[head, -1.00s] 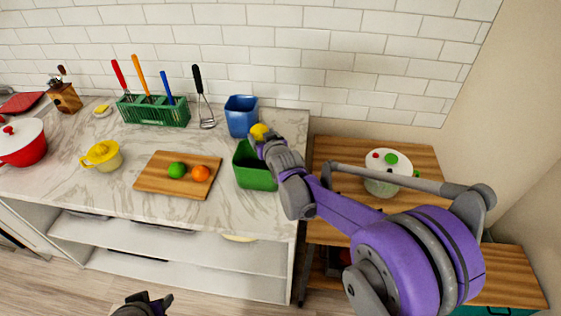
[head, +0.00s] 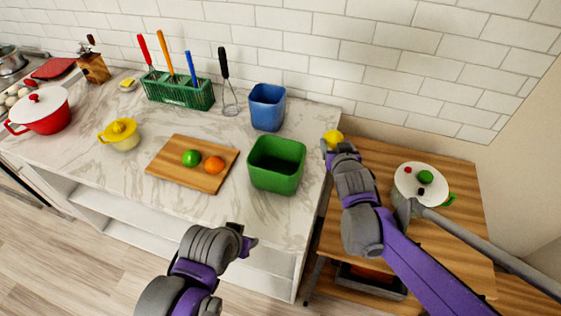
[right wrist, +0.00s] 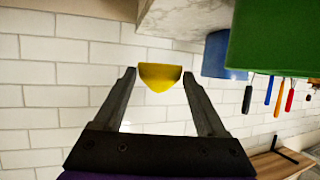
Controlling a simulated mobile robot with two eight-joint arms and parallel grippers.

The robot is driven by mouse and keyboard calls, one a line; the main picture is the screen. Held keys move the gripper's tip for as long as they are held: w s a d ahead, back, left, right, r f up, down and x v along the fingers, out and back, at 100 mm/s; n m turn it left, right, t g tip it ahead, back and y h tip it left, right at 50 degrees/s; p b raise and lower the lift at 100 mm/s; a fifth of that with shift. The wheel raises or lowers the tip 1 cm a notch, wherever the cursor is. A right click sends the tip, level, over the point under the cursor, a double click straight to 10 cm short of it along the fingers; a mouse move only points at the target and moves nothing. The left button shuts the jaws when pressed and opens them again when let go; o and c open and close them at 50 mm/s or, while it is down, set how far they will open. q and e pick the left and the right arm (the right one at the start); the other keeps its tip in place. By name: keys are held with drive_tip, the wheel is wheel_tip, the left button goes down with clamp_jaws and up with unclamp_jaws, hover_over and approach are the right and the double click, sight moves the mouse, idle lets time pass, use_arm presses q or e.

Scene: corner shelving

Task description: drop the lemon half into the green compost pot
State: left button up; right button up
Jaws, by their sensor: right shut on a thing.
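The yellow lemon half (head: 333,137) is held up at the tips of my right gripper (head: 334,145). In the right wrist view the lemon half (right wrist: 160,76) sits between the two fingers of that gripper (right wrist: 159,78). The green compost pot (head: 276,164) stands on the marble counter near its right end, with its open top up; its inside looks empty. The lemon half is to the right of the pot, apart from it, around the counter's right edge. My left gripper (head: 246,240) is low in front of the counter, apart from everything; its opening is unclear.
A blue bin (head: 267,107) stands behind the green pot. A cutting board (head: 167,170) with a lime (head: 191,158) and an orange (head: 214,165) lies left of it. A green utensil rack (head: 180,92) is behind. A wooden side table (head: 380,160) bears a white lidded pot (head: 407,187).

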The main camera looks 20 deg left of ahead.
drive_tip(key=s+a+r+n+y+p, duration=0.2)
drive_tip(key=s+a+r, duration=0.3)
drive_tip(key=s+a, duration=0.5)
use_arm(q)
drive_tip(key=s+f+b, duration=0.1)
drive_tip(key=b, duration=0.2)
drive_tip(key=shift+f+b, duration=0.4)
use_arm(e)
wheel_tip(320, 180, down, 6)
drive_tip(key=w+a, duration=0.2)
drive_tip(key=shift+g+y, duration=0.3)
drive_tip(key=shift+g, duration=0.1)
drive_tip(key=o, duration=1.3)
drive_tip(key=shift+c, duration=0.2)
drive_tip(key=shift+r, duration=0.1)
use_arm(q)
drive_tip(key=shift+w+r+p, duration=0.25)
drive_tip(key=shift+r+p, duration=0.15)
drive_tip(key=shift+r, duration=0.2)
use_arm(e)
drive_tip(key=v, duration=1)
drive_tip(key=shift+s, duration=0.35)
drive_tip(key=shift+d+r, duration=0.1)
drive_tip(key=shift+r, duration=0.05)
